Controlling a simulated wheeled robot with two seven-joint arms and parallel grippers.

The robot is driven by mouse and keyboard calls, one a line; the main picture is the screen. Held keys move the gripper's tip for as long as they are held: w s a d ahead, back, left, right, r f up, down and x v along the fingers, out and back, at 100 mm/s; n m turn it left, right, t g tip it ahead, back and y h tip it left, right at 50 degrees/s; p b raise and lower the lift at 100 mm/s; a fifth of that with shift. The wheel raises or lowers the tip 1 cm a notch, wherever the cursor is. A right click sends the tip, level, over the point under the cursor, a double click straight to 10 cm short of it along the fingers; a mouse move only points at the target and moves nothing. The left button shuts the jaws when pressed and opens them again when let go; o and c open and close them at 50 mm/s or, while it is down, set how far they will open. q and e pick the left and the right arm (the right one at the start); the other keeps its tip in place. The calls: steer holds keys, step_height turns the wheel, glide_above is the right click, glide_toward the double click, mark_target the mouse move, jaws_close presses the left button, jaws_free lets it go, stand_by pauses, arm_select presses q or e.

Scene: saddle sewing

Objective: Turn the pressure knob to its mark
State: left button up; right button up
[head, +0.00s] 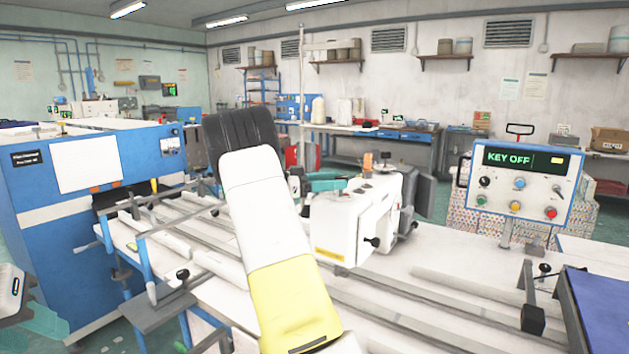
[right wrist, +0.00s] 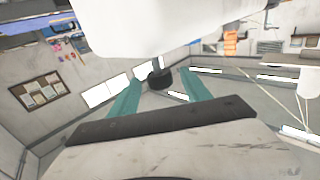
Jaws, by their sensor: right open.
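In the right wrist view a small black round knob (right wrist: 160,79) sits beyond and between the two teal fingers of my right gripper (right wrist: 157,85), which stand apart. Contact with it cannot be told. No mark can be made out on it. In the head view the teal fingers of my right gripper (head: 328,181) are beside the upper left of the white sewing machine (head: 342,226). A black knob (head: 374,242) shows on the machine's front side. Part of my left gripper (head: 42,322) shows at the lower left edge; its finger opening is unclear.
A control panel (head: 522,185) reading "KEY OFF" stands on the right. A long black, white and yellow shape (head: 262,205) crosses the view before the machine. Rails and clamps lie along the white table (head: 455,262). A blue cabinet (head: 62,235) stands at left.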

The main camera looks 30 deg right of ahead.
steer(key=shift+x, duration=2.6)
jaws_close()
jaws_free()
steer(key=shift+v, duration=3.95)
